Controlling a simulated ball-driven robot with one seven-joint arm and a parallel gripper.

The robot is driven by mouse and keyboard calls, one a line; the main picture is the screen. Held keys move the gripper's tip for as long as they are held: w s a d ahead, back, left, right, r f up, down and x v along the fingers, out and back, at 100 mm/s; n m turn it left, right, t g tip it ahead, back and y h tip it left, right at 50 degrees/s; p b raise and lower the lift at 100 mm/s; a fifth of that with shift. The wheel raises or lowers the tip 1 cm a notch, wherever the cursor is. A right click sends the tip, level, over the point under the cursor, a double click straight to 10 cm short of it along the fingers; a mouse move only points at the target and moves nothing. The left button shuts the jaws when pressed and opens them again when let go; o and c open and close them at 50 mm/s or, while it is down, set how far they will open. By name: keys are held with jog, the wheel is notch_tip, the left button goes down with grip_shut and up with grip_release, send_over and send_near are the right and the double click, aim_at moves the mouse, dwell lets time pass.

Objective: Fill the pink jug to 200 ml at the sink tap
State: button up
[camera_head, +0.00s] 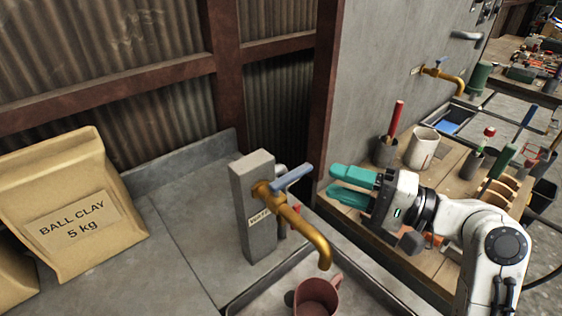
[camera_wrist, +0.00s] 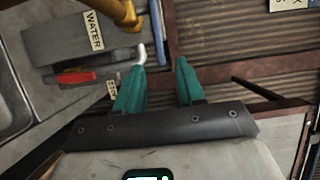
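The pink jug (camera_head: 318,293) stands in the sink basin at the bottom edge of the head view, partly cut off, its handle pointing up and right. The brass tap (camera_head: 300,225) comes out of a grey post labelled WATER (camera_head: 248,205), and its spout end appears just above the jug's rim. The tap has a blue lever (camera_head: 292,177). No water stream is visible. My gripper (camera_head: 333,181) has teal fingers, is open and empty, and sits right of the lever, apart from it. In the wrist view the fingers (camera_wrist: 160,65) are spread, with the brass tap (camera_wrist: 122,14) at upper left.
Ball clay bags (camera_head: 75,215) stand on the counter at left. A corrugated wall with rusty beams (camera_head: 228,70) is behind. A wooden bench (camera_head: 440,180) at right holds pots and tools. Another brass tap (camera_head: 443,77) is on the far wall. A red-handled item (camera_wrist: 77,77) shows in the wrist view.

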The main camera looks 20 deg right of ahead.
aim_at(307, 173)
jog(key=p+x, duration=0.1)
jog(key=x, duration=0.9)
jog(key=shift+s+p, duration=0.1)
jog(key=shift+p, duration=0.2)
jog(key=shift+c, duration=0.2)
grip_shut()
